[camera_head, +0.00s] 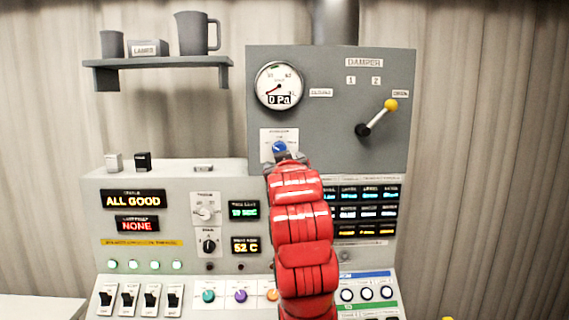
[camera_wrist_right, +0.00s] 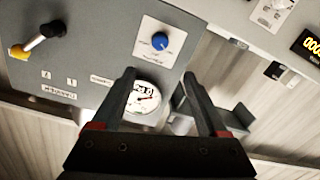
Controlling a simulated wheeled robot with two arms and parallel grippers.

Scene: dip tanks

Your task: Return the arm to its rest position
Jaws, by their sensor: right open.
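My right arm is red and reaches up the middle of the head view. Its gripper (camera_head: 283,158) is at the lower part of the grey damper panel (camera_head: 330,125), just below a blue knob (camera_head: 280,147). In the right wrist view the gripper (camera_wrist_right: 170,95) has its two dark fingers spread apart with nothing between them. The blue knob (camera_wrist_right: 159,41) is beyond the fingertips there and apart from them. The left gripper is in neither view.
The damper panel carries a round gauge (camera_head: 279,85) reading 0 Pa and a yellow-tipped lever (camera_head: 377,117). A console (camera_head: 150,180) with switches, knobs and lit displays spreads below. A shelf (camera_head: 158,62) with a jug (camera_head: 196,34) is at upper left.

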